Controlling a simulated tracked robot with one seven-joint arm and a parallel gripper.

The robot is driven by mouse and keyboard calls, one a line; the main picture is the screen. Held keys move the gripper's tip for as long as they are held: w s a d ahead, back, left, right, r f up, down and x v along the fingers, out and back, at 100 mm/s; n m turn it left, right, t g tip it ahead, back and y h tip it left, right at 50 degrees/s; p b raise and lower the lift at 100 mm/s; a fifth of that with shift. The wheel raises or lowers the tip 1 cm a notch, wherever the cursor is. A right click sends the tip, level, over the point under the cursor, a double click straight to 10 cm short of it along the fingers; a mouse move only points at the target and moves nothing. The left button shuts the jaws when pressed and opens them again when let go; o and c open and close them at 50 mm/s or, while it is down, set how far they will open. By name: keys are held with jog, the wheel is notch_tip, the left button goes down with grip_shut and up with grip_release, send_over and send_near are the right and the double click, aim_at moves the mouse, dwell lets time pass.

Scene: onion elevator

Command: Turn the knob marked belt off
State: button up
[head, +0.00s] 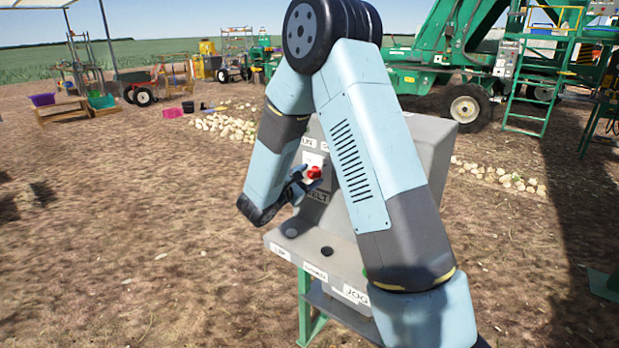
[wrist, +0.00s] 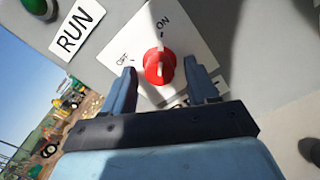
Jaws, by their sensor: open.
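The red belt knob (wrist: 159,66) sits on a white plate (wrist: 187,38) marked OFF and ON in the wrist view. In the head view the knob (head: 314,173) shows on the grey control box (head: 432,135), above a partly hidden BELT label (head: 318,197). My gripper (wrist: 166,80) is open, with one finger on each side of the knob. Small gaps seem to separate the fingers from the knob. The gripper (head: 303,183) also shows at the box in the head view.
A RUN label (wrist: 77,32) and a green button (wrist: 37,6) lie left of the knob plate. The box's lower ledge carries dark buttons (head: 327,251) and a JOG label (head: 356,296). Green machinery (head: 450,60) stands behind. Open dirt lies to the left.

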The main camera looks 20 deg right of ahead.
jog(key=shift+w+d, duration=0.15)
jog(key=shift+c, duration=0.4)
jog(key=c, duration=1)
